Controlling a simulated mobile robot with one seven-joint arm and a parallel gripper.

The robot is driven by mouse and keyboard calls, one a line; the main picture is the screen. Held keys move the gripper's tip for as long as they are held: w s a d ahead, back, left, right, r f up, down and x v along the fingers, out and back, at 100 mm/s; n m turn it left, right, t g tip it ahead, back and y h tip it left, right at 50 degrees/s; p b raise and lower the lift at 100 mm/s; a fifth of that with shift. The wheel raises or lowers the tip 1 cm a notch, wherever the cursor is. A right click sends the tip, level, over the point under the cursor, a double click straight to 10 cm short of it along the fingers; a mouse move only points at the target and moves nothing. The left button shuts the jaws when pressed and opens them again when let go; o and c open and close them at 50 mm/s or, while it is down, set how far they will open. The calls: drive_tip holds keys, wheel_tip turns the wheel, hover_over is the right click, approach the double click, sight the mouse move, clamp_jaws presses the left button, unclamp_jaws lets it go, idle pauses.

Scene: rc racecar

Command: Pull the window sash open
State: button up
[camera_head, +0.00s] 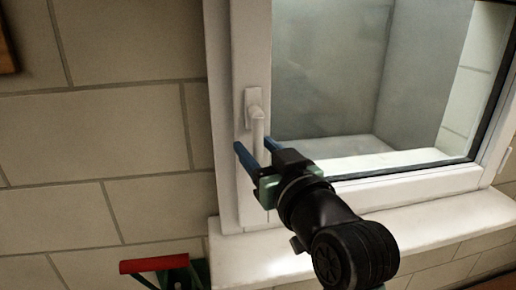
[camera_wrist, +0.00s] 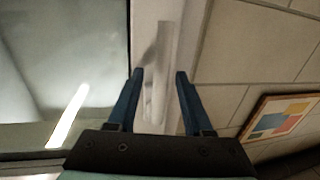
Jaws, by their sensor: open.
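The white window sash (camera_head: 355,186) sits in its white frame at the right of the head view, with glass in it. I cannot tell whether it is ajar. Its white handle (camera_head: 257,118) is on the sash's left upright and points down. My gripper (camera_head: 254,146) is open, with blue fingers on either side of the handle's lower part. In the wrist view the handle (camera_wrist: 157,95) shows as a pale upright bar between the two fingers (camera_wrist: 160,74), with a gap to the right finger. I cannot tell whether the left finger touches it.
A white sill (camera_head: 440,220) runs below the window. A tiled wall (camera_head: 110,130) is to the left. A red and dark object (camera_head: 153,264) is low at the left. A framed coloured picture (camera_wrist: 283,117) hangs on the wall in the wrist view.

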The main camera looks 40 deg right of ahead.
clamp_jaws()
idle(1.4)
